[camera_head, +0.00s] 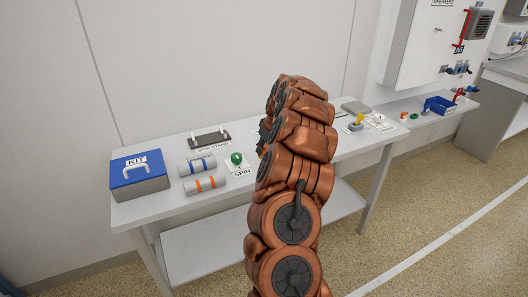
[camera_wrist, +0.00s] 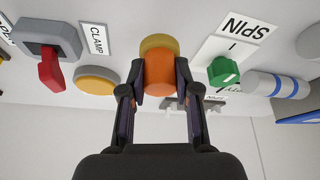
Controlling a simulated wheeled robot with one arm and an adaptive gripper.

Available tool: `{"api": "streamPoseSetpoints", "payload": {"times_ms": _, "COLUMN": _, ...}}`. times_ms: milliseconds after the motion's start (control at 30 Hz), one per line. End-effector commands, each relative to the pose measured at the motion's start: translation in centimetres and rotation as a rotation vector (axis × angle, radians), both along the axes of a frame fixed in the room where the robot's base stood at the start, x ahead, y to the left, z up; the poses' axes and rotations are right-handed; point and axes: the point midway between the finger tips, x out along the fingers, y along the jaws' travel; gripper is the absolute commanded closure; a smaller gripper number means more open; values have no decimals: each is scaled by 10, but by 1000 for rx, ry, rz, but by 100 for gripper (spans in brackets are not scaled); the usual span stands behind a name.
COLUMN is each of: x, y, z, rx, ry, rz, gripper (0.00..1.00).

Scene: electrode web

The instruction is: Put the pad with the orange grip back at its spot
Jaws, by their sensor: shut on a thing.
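In the wrist view, my gripper (camera_wrist: 160,88) is shut on the orange grip of the pad (camera_wrist: 160,75), one finger on each side. The pad's round tan face (camera_wrist: 159,43) points away from the gripper, towards the table. Whether it touches the table cannot be told. Beside it on the table is a round yellow-tan disc with a grey rim (camera_wrist: 97,79), near the CLAMP label (camera_wrist: 96,38). Whether this disc is the pad's spot is not clear.
A grey box with a red lever (camera_wrist: 50,68) stands beside the CLAMP label. On the other side are a green knob (camera_wrist: 223,71) by the SPIN label and a blue-striped cylinder (camera_wrist: 277,86). The blue KIT box (camera_head: 139,178) stands at the table's left end.

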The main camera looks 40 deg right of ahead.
Motion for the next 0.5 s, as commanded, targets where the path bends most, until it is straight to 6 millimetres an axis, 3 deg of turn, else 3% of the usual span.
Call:
{"api": "streamPoseSetpoints", "payload": {"times_ms": 200, "x": -1, "y": 0, "z": -21, "rx": 0, "ry": 1, "rz": 0, "gripper": 100}}
{"api": "streamPoseSetpoints", "payload": {"times_ms": 500, "x": -1, "y": 0, "z": -25, "rx": 0, "ry": 1, "rz": 0, "gripper": 100}}
